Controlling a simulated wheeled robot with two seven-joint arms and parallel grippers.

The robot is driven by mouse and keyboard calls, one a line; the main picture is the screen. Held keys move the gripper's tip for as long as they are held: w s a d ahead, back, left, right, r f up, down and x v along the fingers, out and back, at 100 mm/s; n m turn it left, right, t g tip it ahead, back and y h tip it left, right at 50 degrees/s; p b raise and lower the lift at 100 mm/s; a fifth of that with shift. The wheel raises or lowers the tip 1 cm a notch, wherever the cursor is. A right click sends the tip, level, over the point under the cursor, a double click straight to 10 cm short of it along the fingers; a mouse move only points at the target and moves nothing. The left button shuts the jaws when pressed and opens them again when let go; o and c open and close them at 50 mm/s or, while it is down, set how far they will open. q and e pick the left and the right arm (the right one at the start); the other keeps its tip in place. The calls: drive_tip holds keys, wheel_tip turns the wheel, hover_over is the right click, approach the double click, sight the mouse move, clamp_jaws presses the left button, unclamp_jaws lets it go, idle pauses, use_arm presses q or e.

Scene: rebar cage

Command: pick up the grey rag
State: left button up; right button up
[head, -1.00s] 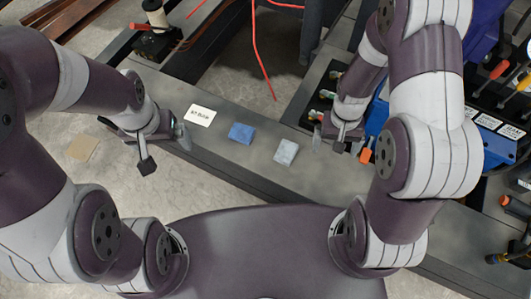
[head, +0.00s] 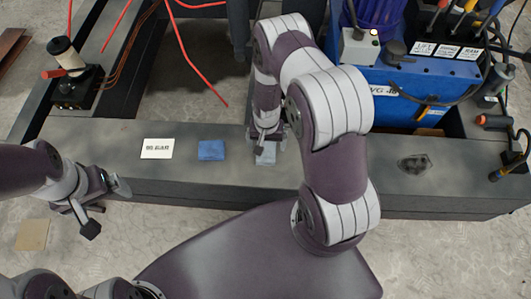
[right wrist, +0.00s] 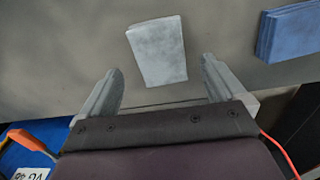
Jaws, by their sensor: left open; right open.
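The grey rag (head: 265,157) lies flat on the dark grey beam, partly covered by my right gripper in the head view. My right gripper (head: 267,142) is open and empty just above it. In the right wrist view the pale grey rag (right wrist: 157,50) lies beyond and between the two spread fingers (right wrist: 160,66), with no visible contact. My left gripper (head: 105,208) is open and empty, off the beam's front edge at the left.
A blue rag (head: 211,150) and a white printed card (head: 157,149) lie left of the grey rag. A crumpled dark item (head: 414,163) lies at the right. A blue tool box (head: 405,98) stands behind. A tan square (head: 33,235) is on the floor.

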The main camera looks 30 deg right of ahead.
sight(266, 150)
wheel_tip(266, 150, down, 5)
drive_tip(key=shift+r+b, duration=0.15)
drive_tip(key=shift+b, duration=0.9)
drive_tip(key=shift+r, duration=0.15)
drive_tip(key=c, duration=1.1)
drive_tip(key=shift+c, duration=0.2)
wheel_tip(266, 150, up, 5)
drive_tip(key=p, duration=0.3)
drive_tip(key=s+d+r+p, duration=0.3)
drive_tip(key=s+d+r, duration=0.2)
drive_tip(key=d, duration=0.5)
drive_tip(key=shift+s+r+p, duration=0.3)
drive_tip(key=shift+r+p, duration=0.05)
drive_tip(key=shift+r, duration=0.15)
